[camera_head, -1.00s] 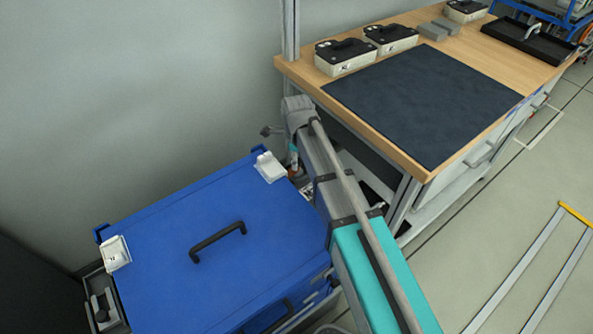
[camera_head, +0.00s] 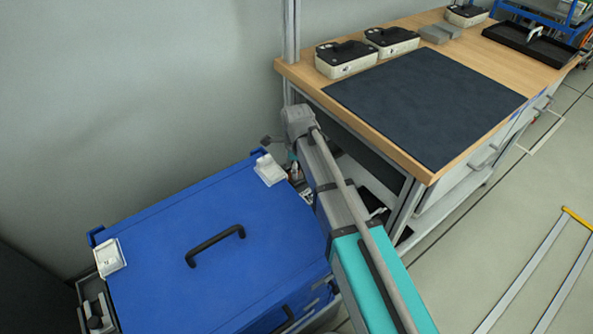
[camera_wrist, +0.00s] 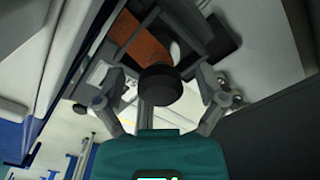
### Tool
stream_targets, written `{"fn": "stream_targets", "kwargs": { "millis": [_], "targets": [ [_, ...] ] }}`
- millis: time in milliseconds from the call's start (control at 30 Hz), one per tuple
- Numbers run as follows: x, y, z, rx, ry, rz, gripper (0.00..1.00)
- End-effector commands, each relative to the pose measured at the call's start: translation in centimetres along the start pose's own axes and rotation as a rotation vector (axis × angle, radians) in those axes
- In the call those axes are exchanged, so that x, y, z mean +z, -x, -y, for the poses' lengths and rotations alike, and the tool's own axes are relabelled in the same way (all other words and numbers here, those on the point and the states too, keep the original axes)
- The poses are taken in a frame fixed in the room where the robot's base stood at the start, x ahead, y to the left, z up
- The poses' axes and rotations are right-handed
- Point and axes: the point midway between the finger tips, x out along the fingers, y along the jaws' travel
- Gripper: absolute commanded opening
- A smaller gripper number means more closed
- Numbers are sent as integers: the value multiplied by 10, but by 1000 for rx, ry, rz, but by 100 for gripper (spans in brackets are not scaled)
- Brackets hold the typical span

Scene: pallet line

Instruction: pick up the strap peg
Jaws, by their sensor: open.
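In the wrist view, a dark round knob (camera_wrist: 158,88), which looks like the head of the strap peg, shows between the two fingers of my gripper (camera_wrist: 163,78). The fingers stand apart on its left and right, and I see no contact. An orange-brown piece (camera_wrist: 140,38) lies beyond the knob; whether it belongs to the peg I cannot tell.
A blue box (camera_head: 215,205) with a black handle and white latches stands left of the gap. The wooden workbench (camera_head: 300,72) with a dark mat (camera_head: 425,105), black-topped cases (camera_head: 345,55) and a black tray (camera_head: 535,42) is on the right.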

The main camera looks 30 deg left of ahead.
Motion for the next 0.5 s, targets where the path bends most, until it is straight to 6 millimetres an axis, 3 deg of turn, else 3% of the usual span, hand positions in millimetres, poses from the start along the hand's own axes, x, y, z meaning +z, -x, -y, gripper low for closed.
{"fn": "stream_targets", "kwargs": {
  "millis": [67,500],
  "targets": [
    [0,0,0,0,0,0,86],
    [0,0,0,0,0,0,4]
  ]
}}
